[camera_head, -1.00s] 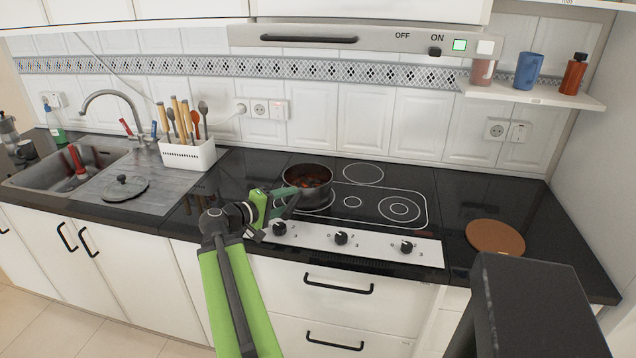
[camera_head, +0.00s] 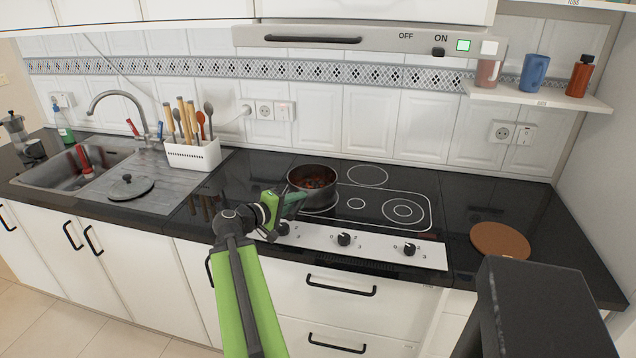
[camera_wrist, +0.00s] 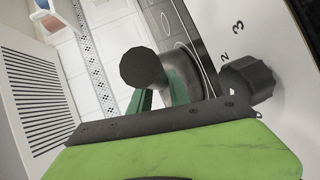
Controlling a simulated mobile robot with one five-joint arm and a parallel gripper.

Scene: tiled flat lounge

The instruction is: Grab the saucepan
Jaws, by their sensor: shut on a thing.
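The saucepan (camera_head: 312,190) is a small dark metal pot with reddish-brown contents. It is at the left front of the black glass hob (camera_head: 350,212), and its handle points toward the front left. My gripper (camera_head: 292,198) is shut on the saucepan handle at the front left of the pot. In the wrist view, the round dark handle end (camera_wrist: 141,68) sticks up at my green fingers (camera_wrist: 158,104), with the pot's grey side (camera_wrist: 184,66) behind. The fingers hide part of the handle. I cannot tell whether the pot's base touches the hob.
A white utensil basket (camera_head: 193,154) stands left of the hob, with a dark lid (camera_head: 130,187) beside the sink (camera_head: 75,165). Control knobs (camera_head: 344,239) line the front panel. A brown round board (camera_head: 499,240) lies right. The range hood (camera_head: 360,37) hangs above.

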